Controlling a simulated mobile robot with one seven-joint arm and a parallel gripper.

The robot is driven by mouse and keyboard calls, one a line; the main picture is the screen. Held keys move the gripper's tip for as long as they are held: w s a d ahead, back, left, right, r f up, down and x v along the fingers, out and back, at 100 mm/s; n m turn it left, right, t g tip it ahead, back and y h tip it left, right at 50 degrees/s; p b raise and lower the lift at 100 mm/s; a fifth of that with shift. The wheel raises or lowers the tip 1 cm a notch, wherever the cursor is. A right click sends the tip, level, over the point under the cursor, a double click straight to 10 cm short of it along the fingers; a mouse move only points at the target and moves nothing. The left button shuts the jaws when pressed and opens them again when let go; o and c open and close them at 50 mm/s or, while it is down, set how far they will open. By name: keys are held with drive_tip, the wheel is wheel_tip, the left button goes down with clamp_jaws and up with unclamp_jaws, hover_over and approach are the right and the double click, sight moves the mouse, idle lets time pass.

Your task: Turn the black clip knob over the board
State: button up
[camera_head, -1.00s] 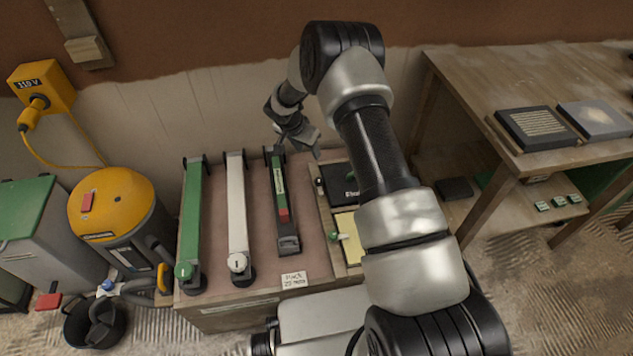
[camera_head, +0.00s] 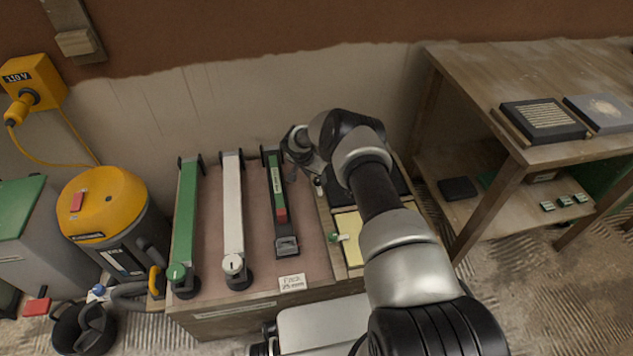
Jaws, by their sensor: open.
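A black board (camera_head: 336,197) lies in the wooden frame at the right of the bench, and my arm covers much of it. A small dark clip knob with a pale mark (camera_head: 319,186) is at the board's left edge; it is small and partly hidden by my gripper. My gripper (camera_head: 316,172) is open, pointing down beside or just above this knob. I cannot tell whether its fingers touch or straddle the knob.
Green (camera_head: 186,220), white (camera_head: 233,205) and dark (camera_head: 279,205) long bars lie left of the boards. A yellow-topped vacuum (camera_head: 103,205) stands left of the bench. A wooden table (camera_head: 470,80) stands at right. The plaster wall is close behind.

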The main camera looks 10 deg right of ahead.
sight(319, 186)
drive_tip(key=shift+b+x, duration=0.35)
drive_tip(key=shift+x, duration=0.9)
drive_tip(key=c, duration=1)
drive_tip(key=shift+c, duration=0.2)
